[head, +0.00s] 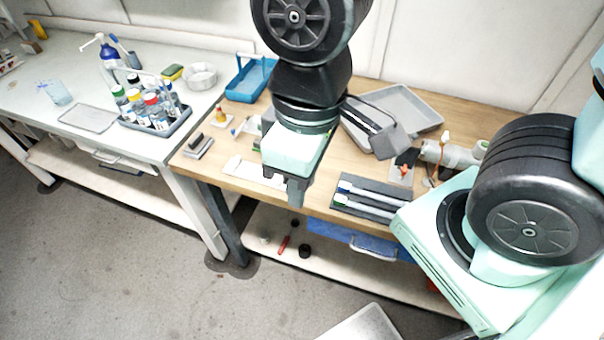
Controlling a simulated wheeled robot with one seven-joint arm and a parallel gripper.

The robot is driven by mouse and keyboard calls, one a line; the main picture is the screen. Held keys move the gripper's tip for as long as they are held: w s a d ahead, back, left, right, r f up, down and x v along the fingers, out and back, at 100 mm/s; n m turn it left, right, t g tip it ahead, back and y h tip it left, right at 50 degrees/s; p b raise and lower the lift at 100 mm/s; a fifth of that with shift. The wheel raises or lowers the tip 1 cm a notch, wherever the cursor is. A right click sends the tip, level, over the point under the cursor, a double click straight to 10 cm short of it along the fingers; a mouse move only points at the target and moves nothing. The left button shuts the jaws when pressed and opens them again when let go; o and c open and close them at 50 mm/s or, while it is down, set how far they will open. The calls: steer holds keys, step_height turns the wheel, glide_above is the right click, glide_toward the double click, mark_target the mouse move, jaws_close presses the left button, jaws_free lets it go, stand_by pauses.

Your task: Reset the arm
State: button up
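My gripper (298,193) hangs at the end of my arm, in the middle of the head view, pointing down. It appears in front of the near edge of the wooden bench (225,166). Its fingers look close together, but I cannot tell whether they are open or shut. I see nothing held in it. The arm comes down from the top of the picture, with dark joints and a pale green hand.
Bottles stand in a grey carrier (178,124) on the white table at left. A blue tray (250,80), a grey tray (410,107) and a dark mat (367,199) with brushes lie on the wooden bench. Clear floor (120,270) is at lower left.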

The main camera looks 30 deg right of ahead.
step_height(320, 180, down, 9)
steer(key=b, duration=0.9)
steer(key=shift+f, duration=0.1)
stand_by(0.3)
